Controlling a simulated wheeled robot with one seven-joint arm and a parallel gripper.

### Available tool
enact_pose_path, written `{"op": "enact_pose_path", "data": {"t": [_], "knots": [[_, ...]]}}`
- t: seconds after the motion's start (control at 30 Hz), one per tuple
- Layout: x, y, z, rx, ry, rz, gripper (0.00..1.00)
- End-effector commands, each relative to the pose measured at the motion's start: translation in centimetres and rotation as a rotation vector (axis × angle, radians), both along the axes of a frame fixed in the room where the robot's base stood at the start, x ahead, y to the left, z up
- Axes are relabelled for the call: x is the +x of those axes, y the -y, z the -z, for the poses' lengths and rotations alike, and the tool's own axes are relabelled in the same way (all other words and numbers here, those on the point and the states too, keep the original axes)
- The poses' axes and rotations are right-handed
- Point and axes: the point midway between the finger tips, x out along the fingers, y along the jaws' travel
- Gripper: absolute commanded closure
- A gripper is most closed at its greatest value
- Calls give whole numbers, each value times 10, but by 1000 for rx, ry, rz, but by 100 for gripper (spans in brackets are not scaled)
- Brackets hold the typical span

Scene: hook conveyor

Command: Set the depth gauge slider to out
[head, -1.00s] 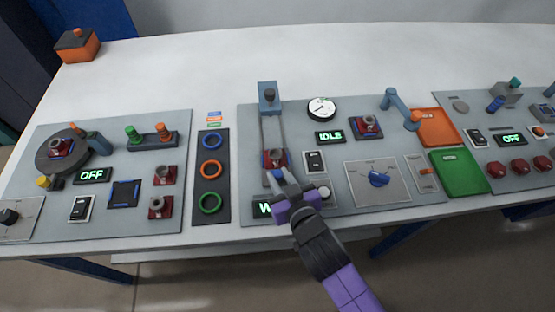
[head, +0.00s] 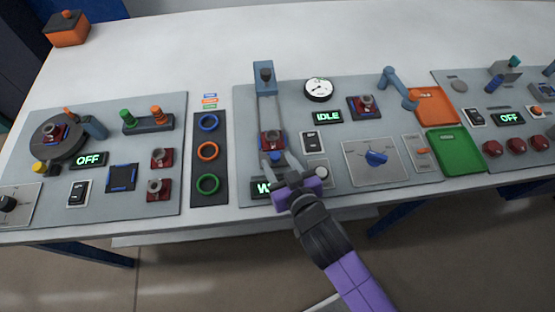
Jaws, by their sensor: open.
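A small grey plate with an orange slider (head: 422,151) is on the middle panel, left of the green tray. It looks like the depth gauge slider, but its markings are too small to read. My gripper (head: 278,156) is open, well to the left of this slider. Its fingers are at the near end of the rail track, on either side of a small blue knob (head: 275,157). Just beyond them a dark red carrier (head: 271,141) sits on the track. My gripper's body partly covers a green-lit display (head: 262,188).
A blue dial (head: 376,157), a black switch (head: 312,142) and a round white button (head: 321,171) lie between my gripper and the slider. A blue lever (head: 399,88) rises behind the slider. The orange (head: 436,112) and green (head: 457,160) trays are on its right.

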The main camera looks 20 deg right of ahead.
Motion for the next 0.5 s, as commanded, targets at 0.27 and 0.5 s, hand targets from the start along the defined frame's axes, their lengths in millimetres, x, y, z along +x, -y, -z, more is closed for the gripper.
{"op": "enact_pose_path", "data": {"t": [0.27, 0.5], "knots": [[-42, -2, -15, 1, -2, 0, 54], [-60, -3, -24, -1, -2, 0, 54]]}}
